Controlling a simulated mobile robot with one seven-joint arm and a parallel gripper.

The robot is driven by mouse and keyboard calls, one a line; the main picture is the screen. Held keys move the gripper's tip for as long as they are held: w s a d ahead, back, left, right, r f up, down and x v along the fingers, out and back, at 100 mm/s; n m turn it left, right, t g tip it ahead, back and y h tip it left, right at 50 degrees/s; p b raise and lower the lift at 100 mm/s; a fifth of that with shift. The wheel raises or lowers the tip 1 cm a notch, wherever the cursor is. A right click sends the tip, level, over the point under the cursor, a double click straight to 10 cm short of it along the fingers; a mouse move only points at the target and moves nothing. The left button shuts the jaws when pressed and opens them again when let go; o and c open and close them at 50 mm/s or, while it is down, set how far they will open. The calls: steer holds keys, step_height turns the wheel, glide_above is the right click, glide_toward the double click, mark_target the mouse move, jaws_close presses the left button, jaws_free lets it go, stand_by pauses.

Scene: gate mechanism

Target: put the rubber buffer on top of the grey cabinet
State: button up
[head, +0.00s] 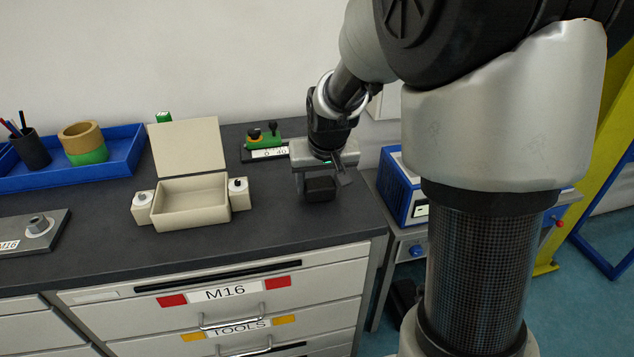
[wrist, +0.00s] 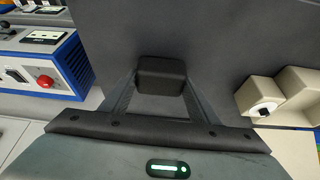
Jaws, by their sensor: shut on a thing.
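The rubber buffer (head: 320,190) is a small black block at the right part of the cabinet's dark top. My gripper (head: 319,174) is above it, pointing down, and is shut on it. In the wrist view the buffer (wrist: 161,75) sits between the two finger ends. The grey cabinet (head: 340,262) has a dark worktop and drawers labelled M16 and TOOLS. The buffer is over the worktop near its right end; I cannot tell whether its underside touches the surface.
Behind is a green part with a label plate (head: 268,153). A blue tray (head: 118,135) and a grey plate (head: 35,232) are farther left. A blue device (head: 398,185) stands right, beyond the edge.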

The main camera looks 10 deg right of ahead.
steer(key=shift+f, duration=0.35)
steer(key=o, duration=1.2)
steer(key=shift+c, duration=0.2)
steer(key=shift+r, duration=0.35)
steer(key=v, duration=1.1)
steer(key=s+r, duration=0.3)
steer(key=s, duration=1.7)
steer(key=shift+s+a+r+n+t+p, duration=0.2)
steer(key=shift+s+n+t+p, duration=0.1)
steer(key=shift+t+p, duration=0.15)
